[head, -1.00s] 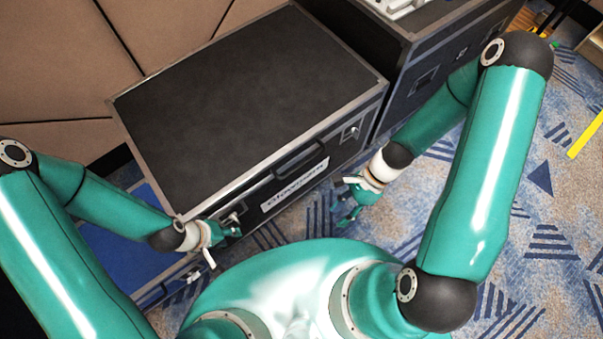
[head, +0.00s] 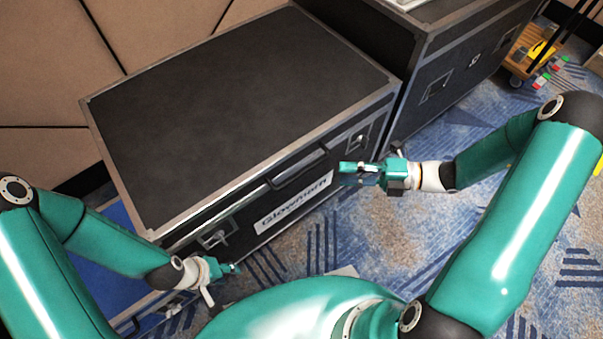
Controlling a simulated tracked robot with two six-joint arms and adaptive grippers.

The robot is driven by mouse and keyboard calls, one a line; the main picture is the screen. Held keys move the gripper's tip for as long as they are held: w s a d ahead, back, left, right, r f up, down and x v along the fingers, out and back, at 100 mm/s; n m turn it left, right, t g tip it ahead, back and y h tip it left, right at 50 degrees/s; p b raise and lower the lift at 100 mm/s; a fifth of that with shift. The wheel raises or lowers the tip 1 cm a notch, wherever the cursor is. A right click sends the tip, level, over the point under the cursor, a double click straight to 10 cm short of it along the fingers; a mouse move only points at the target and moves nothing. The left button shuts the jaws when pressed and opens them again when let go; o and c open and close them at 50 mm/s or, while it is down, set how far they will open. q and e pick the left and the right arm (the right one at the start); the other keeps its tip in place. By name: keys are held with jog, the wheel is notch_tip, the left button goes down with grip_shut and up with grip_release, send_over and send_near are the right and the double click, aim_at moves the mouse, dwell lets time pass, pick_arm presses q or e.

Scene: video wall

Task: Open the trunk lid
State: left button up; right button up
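The trunk (head: 290,205) is a black flight case with metal edges and a white label on its front. Its lid (head: 235,95) is shut and lies flat. A handle (head: 300,168) sits at the middle of the front, with a latch (head: 217,238) on the left and another latch (head: 358,138) on the right. My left gripper (head: 232,268) is in front of the left latch, a little below it; its fingers are too small to judge. My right gripper (head: 345,173) is in front of the trunk's right part, below the right latch. I cannot tell whether it touches the case.
A second black case (head: 440,80) stands to the right of the trunk. A blue case (head: 120,262) is at the lower left. A padded wall (head: 45,70) is behind. A wooden cart (head: 535,55) is at the upper right. Patterned carpet (head: 400,240) is free in front.

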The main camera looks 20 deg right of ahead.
aim_at(303, 172)
jog(key=b+x, duration=0.2)
jog(key=x, duration=0.9)
jog(key=shift+f, duration=0.1)
grip_shut()
